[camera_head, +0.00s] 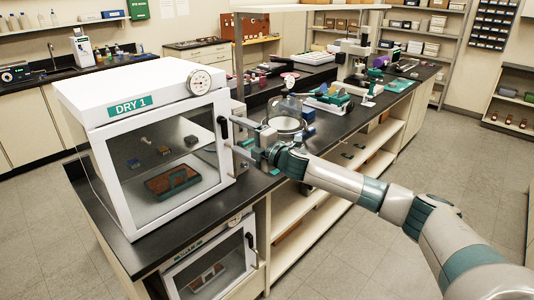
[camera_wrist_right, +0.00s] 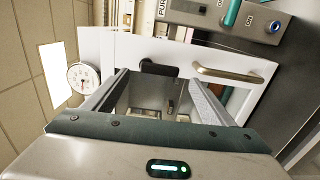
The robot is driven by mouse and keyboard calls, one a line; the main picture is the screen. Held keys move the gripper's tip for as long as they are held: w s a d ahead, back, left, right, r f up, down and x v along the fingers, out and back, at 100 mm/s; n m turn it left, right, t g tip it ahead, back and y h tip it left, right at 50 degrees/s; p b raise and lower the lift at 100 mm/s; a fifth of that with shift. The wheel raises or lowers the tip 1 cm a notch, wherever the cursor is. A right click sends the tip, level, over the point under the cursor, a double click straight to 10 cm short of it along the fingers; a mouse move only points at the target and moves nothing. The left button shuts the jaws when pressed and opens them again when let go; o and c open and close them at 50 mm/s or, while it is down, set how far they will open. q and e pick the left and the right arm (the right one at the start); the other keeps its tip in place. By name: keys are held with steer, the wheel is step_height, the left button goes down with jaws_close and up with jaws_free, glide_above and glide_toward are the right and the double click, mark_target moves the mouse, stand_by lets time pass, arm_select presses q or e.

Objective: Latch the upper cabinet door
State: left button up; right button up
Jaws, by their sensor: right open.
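The upper cabinet (camera_head: 150,85) is a white box labelled DRY 1, with a round gauge on its front top corner. Its glass door (camera_head: 165,165) looks closed or nearly so. A black latch (camera_head: 222,127) sits at the door's right edge; it also shows in the right wrist view (camera_wrist_right: 158,68), above the gap between my fingers, beside a metal bar handle (camera_wrist_right: 228,75). I cannot tell if the latch is engaged. My right gripper (camera_head: 236,137) is open and empty just in front of the latch side. Contact with the latch cannot be made out. My left gripper is out of view.
A lower cabinet (camera_head: 210,265) with a glass door stands under the black bench top (camera_head: 110,215). A glass dome (camera_head: 287,112) and other instruments stand on the bench behind my right gripper. The floor (camera_head: 345,255) in front of the bench is clear.

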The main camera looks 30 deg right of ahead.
steer(key=b+v, duration=0.4)
steer(key=v, duration=0.8)
steer(key=shift+s, duration=0.4)
steer(key=shift+d, duration=0.15)
